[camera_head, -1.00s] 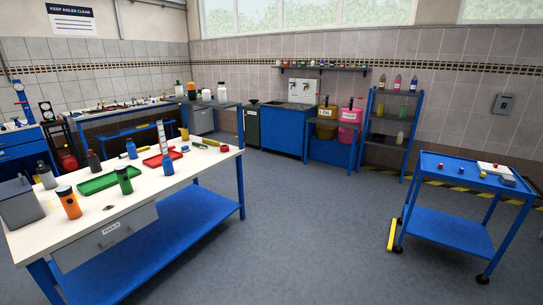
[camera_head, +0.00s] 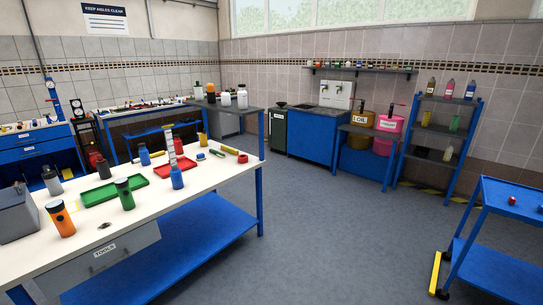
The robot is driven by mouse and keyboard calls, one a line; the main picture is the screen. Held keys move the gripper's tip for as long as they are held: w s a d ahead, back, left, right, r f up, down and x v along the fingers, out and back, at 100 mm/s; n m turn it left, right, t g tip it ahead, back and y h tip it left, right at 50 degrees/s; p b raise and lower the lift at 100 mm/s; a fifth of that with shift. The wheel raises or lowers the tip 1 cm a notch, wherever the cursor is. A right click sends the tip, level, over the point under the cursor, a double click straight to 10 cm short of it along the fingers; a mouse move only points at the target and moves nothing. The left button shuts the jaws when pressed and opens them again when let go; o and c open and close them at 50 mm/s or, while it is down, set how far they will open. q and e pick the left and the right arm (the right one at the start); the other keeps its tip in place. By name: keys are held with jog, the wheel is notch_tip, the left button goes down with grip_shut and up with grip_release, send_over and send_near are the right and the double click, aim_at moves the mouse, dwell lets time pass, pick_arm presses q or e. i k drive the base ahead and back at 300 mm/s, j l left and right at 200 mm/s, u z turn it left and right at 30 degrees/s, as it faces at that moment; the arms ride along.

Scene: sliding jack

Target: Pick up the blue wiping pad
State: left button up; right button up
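I cannot make out the blue wiping pad for certain. A small flat blue-green item (camera_head: 217,153) lies near the far right end of the white-topped workbench (camera_head: 215,172) and may be it, but it is too small to tell. Neither of my grippers is in view.
The bench also holds a green tray (camera_head: 112,191), a red tray (camera_head: 176,168), an orange bottle (camera_head: 60,219) and several other bottles. A blue cart (camera_head: 512,196) stands at the right edge, partly cut off. The grey floor (camera_head: 340,240) between bench and cart is clear.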

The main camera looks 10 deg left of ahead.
aim_at(201, 157)
jog(key=i+l+u, duration=0.15)
jog(key=i+u, duration=0.25)
jog(key=i+l+u, duration=0.2)
jog(key=u, duration=0.25)
jog(key=i+l+u, duration=0.6)
jog(key=l+u, duration=0.2)
jog(key=i+l+u, duration=0.15)
jog(key=l+u, duration=0.3)
jog(key=l, duration=0.05)
